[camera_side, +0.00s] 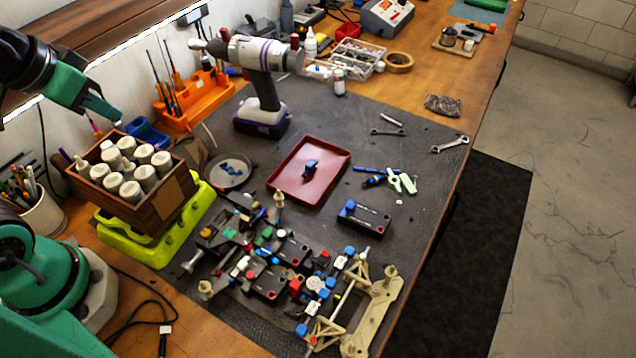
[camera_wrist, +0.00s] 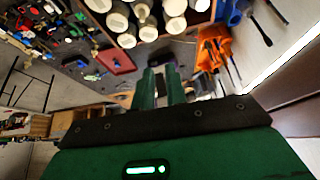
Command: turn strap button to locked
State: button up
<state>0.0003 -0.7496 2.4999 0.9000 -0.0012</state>
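The RC racecar chassis (camera_side: 285,262) lies at the front of the dark work mat, with black modules and red, blue, green and white parts on it. It also shows at the upper left in the wrist view (camera_wrist: 40,28). Which small part is the strap button, and its position, I cannot tell. My gripper (camera_side: 112,113) is raised at the upper left, behind the wooden box and far from the chassis. In the wrist view my gripper (camera_wrist: 161,78) has its green fingers close together with nothing visible between them. How far they are apart is unclear.
A wooden box (camera_side: 172,197) of white-capped bottles stands on a lime-green case (camera_side: 150,243), between my gripper and the chassis. A drill (camera_side: 262,80), an orange tool holder (camera_side: 195,100) and a red tray (camera_side: 335,158) stand behind. A loose black module (camera_side: 363,219) lies right of the chassis.

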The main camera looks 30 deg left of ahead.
jog(key=shift+o, duration=1.1)
jog(key=shift+w+d, duration=0.1)
jog(key=n+g, duration=0.5)
jog(key=n, duration=0.6)
send_near(266, 251)
jog(key=shift+w+a+f, duration=0.15)
jog(key=shift+w+a, duration=0.15)
jog(key=shift+w, duration=0.1)
jog(key=shift+s+d+f+g, duration=0.15)
jog(key=shift+d+f+g, duration=0.05)
jog(key=shift+d+g, duration=0.1)
jog(key=shift+f, duration=0.15)
jog(key=shift+f, duration=3.75)
